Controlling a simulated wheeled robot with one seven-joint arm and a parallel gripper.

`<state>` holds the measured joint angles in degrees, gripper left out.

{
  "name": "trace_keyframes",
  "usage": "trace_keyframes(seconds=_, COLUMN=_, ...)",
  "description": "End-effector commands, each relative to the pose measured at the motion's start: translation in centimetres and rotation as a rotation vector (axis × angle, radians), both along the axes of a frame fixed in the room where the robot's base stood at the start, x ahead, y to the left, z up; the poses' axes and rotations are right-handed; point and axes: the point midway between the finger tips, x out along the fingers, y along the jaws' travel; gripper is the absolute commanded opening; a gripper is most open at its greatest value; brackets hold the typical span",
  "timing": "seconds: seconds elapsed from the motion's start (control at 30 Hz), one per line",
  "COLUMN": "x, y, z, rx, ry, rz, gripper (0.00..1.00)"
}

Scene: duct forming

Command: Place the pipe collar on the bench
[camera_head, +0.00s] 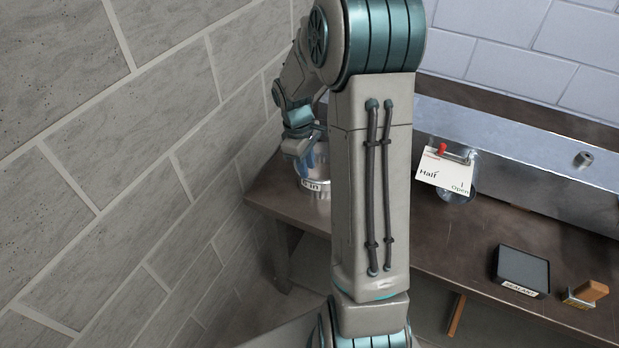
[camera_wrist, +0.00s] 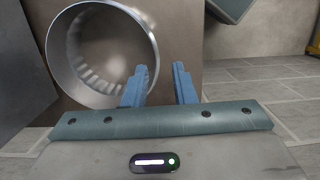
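The pipe collar, a shiny round metal ring (camera_wrist: 68,62), stands with its open end up on the brown surface in the wrist view. In the head view, a metal ring with a partly hidden label ending in "an" (camera_head: 318,188) stands at the bench's far left end, below my gripper (camera_head: 318,152). My gripper (camera_wrist: 158,88) has its two blue fingers apart in the wrist view. The left finger overlaps the ring's inside and the right finger is outside, with the near rim between them. Contact with the rim cannot be told. The bench (camera_head: 468,238) is dark brown.
A metal duct (camera_head: 540,185) runs along the bench's back, with a "Half / Open" card (camera_head: 443,172) on it. A black labelled tray (camera_head: 522,268) and a wooden-handled block (camera_head: 586,292) are at the right. A block wall (camera_head: 130,150) stands close on the left. The bench's middle looks clear.

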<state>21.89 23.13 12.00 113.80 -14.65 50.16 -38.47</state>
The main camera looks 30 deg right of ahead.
Motion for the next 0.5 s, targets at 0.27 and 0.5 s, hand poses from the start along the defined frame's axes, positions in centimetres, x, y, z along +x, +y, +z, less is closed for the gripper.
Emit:
trace_keyframes(seconds=0.27, x=0.6, y=0.5, z=4.7, rx=-0.001, ry=-0.003, rz=0.001, gripper=0.24)
trace_keyframes(seconds=0.5, x=-0.3, y=1.5, z=6.9, rx=-0.012, ry=-0.026, rz=-0.033, gripper=0.24)
